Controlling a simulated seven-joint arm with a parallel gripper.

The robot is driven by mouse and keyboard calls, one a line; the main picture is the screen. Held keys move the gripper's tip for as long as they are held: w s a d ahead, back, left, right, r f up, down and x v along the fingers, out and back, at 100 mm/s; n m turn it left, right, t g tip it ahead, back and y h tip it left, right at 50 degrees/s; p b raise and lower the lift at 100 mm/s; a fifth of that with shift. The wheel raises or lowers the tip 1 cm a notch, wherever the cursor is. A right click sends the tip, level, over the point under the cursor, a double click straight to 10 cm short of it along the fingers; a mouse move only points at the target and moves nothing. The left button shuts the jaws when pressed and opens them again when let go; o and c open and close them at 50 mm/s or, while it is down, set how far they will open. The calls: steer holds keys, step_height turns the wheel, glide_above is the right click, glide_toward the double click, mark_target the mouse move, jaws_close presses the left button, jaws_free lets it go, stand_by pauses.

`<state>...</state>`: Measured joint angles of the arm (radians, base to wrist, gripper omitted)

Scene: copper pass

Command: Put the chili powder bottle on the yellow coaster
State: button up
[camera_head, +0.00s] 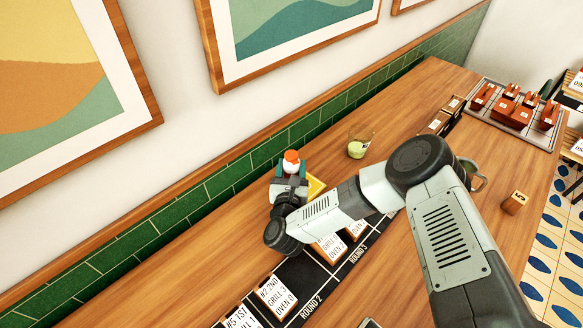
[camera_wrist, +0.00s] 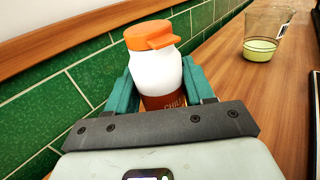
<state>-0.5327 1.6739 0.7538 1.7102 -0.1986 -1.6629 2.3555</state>
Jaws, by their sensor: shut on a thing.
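The chili powder bottle (camera_head: 291,160) is white with an orange cap and stands upright between the fingers of my gripper (camera_head: 289,174). In the wrist view, the bottle (camera_wrist: 158,72) shows a dark red lower part with "CHILI" lettering, and the teal fingers of my gripper (camera_wrist: 160,84) are shut on it from both sides. The yellow coaster (camera_head: 316,187) shows partly in the head view, just right of the gripper; the rest is hidden behind the gripper and wrist. The bottle's base is hidden, so I cannot tell whether it touches the coaster or table.
A clear cup with green liquid (camera_head: 357,148) stands to the right. A black board (camera_head: 312,290) with ticket blocks lies at the front. A tray with red blocks (camera_head: 515,112) is at the far right. The green tiled wall (camera_head: 180,210) runs close behind the gripper.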

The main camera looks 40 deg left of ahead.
mark_target(291, 158)
steer(key=o, duration=1.1)
steer(key=shift+f, duration=0.15)
steer(key=shift+r, duration=0.25)
steer(key=v, duration=0.2)
steer(key=shift+s+d+f, duration=0.15)
steer(key=shift+s+d, duration=0.05)
steer(key=shift+s, duration=0.1)
step_height(291, 158, up, 6)
steer(key=shift+d+f, duration=0.1)
steer(key=shift+d, duration=0.05)
steer(key=shift+s+r, duration=0.1)
steer(key=shift+r, duration=0.6)
